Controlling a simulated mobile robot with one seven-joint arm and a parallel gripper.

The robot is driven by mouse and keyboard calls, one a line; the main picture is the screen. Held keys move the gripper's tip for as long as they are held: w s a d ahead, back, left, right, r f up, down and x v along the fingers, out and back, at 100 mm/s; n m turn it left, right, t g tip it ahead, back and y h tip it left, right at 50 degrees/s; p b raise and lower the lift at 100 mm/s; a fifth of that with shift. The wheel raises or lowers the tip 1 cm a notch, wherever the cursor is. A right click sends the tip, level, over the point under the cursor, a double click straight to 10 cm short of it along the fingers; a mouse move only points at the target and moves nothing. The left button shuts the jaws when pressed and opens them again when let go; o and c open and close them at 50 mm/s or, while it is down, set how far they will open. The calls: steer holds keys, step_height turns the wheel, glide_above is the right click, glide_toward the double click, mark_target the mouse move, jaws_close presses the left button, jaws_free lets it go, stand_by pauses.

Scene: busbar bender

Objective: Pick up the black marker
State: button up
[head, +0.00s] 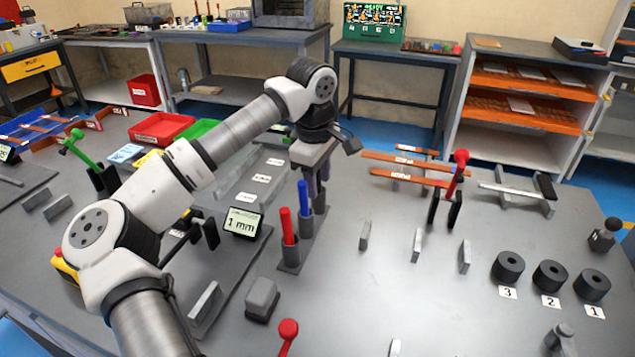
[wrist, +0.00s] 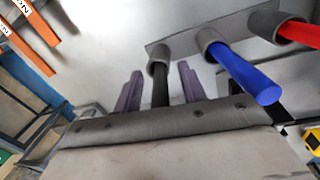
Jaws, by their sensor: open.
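The black marker (wrist: 160,88) stands in the last cup (wrist: 157,66) of a grey three-cup holder (wrist: 180,42) in the wrist view. My gripper (wrist: 159,84) is open, its two purple-grey fingers to either side of the black marker with gaps visible. In the head view my gripper (head: 316,182) points down over the far end of the holder (head: 302,246) and hides the black marker there. The blue marker (head: 304,198) and the red marker (head: 287,225) stand in the other cups. They also show in the wrist view, blue (wrist: 246,75) and red (wrist: 300,34).
A "1 mm" display (head: 242,223) stands left of the holder. A grey block (head: 262,298) and a red-knobbed lever (head: 288,330) are in front. Upright metal plates (head: 365,236) and a red-handled lever (head: 460,160) stand to the right. Black numbered rings (head: 508,266) lie farther right.

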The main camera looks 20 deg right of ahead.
jaws_close()
